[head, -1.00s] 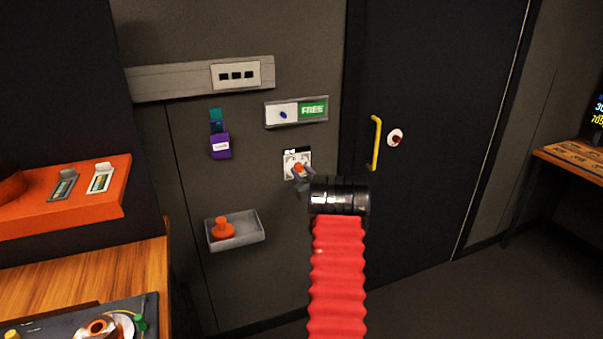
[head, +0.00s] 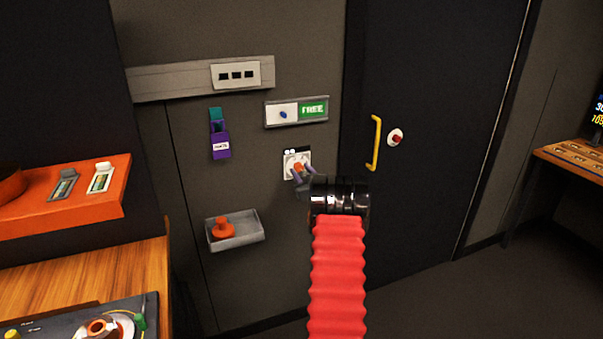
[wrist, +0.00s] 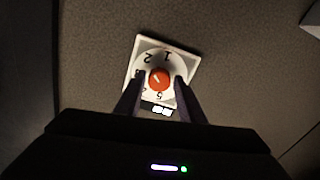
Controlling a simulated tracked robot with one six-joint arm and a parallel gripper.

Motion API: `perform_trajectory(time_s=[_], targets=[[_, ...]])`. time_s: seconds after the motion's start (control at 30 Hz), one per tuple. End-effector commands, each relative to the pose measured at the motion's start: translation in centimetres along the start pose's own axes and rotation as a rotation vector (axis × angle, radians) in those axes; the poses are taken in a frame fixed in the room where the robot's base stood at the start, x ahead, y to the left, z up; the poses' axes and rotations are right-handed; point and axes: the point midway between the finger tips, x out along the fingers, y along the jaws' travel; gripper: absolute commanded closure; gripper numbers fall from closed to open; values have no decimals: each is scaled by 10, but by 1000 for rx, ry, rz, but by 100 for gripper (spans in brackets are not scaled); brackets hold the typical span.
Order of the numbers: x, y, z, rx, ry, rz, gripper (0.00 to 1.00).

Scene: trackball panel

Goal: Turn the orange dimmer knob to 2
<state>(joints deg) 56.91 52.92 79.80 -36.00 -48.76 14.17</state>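The orange dimmer knob (head: 298,167) sits on a white numbered dial plate (head: 288,172) on the grey wall. In the wrist view the knob (wrist: 159,79) shows a short pale mark pointing to the upper left, roughly toward the 2 side of the dial; its exact setting is hard to read. The dial appears rotated in this view, with 1 and 2 at the top and 5 at the bottom. My gripper (wrist: 158,88) is open, its two dark fingers on either side of the knob with gaps visible. A small lit display (wrist: 161,110) on the plate is unreadable.
A FREE sign panel (head: 297,111) is above the dial. A grey tray (head: 247,234) with an orange object is lower left. A purple holder (head: 220,146) hangs to the left. A yellow door handle (head: 375,143) and red button (head: 396,138) are to the right.

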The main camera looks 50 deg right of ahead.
Motion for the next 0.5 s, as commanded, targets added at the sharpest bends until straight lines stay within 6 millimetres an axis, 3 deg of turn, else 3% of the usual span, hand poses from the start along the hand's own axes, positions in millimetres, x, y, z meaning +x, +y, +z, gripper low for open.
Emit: perform_trajectory(time_s=[0.13, 0.5], targets=[[0, 0, 0, 0, 0, 0, 54], [-3, 1, 0, 1, -1, 1, 54]])
